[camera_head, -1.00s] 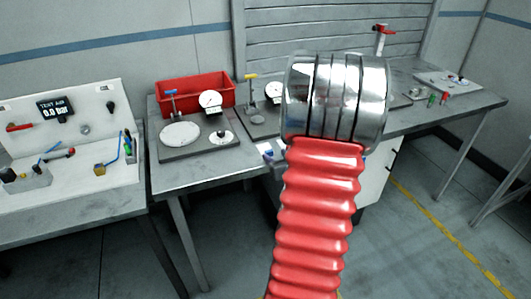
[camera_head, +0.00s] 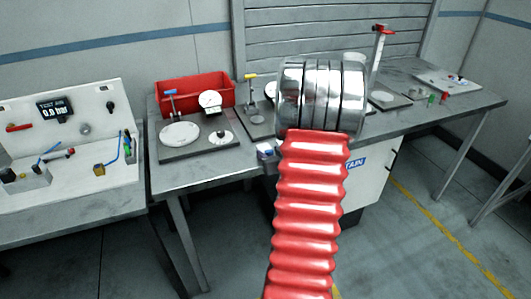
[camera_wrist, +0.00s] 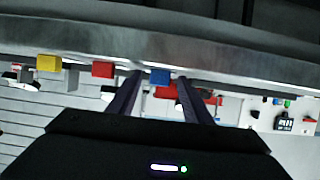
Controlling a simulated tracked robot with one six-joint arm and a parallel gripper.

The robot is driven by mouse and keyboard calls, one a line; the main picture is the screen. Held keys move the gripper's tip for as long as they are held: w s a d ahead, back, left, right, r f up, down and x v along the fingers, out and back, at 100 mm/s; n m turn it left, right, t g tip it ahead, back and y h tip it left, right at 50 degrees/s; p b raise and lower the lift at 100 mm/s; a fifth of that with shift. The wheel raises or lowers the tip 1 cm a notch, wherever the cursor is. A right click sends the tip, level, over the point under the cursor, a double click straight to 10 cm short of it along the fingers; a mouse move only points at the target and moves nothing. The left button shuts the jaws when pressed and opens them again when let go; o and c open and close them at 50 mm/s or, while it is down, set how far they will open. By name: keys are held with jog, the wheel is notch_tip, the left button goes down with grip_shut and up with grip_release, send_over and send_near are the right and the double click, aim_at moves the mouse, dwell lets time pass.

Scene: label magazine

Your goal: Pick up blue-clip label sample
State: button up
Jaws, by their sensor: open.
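In the wrist view, which looks upside down, a blue clip (camera_wrist: 160,75) sits at the edge of a grey bench. A red clip (camera_wrist: 103,69) and a yellow clip (camera_wrist: 48,63) are in a row to its left. My gripper (camera_wrist: 160,79) is open, its two dark fingers pointing at the bench edge. The blue clip shows between the fingertips; I cannot tell how far ahead it lies. In the head view, a small blue and white piece (camera_head: 265,151) shows at the bench's front edge beside my red arm; my arm hides my gripper there.
The grey bench (camera_head: 190,176) carries dial gauge stands (camera_head: 210,101), a red bin (camera_head: 215,82) and, at right, a red-topped stand (camera_head: 383,29). A white cabinet (camera_head: 375,180) is below. A test panel (camera_head: 70,120) stands at left. The floor in front is clear.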

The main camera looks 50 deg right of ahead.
jog(key=shift+c, duration=0.2)
jog(key=c, duration=0.7)
jog(key=shift+r, duration=5)
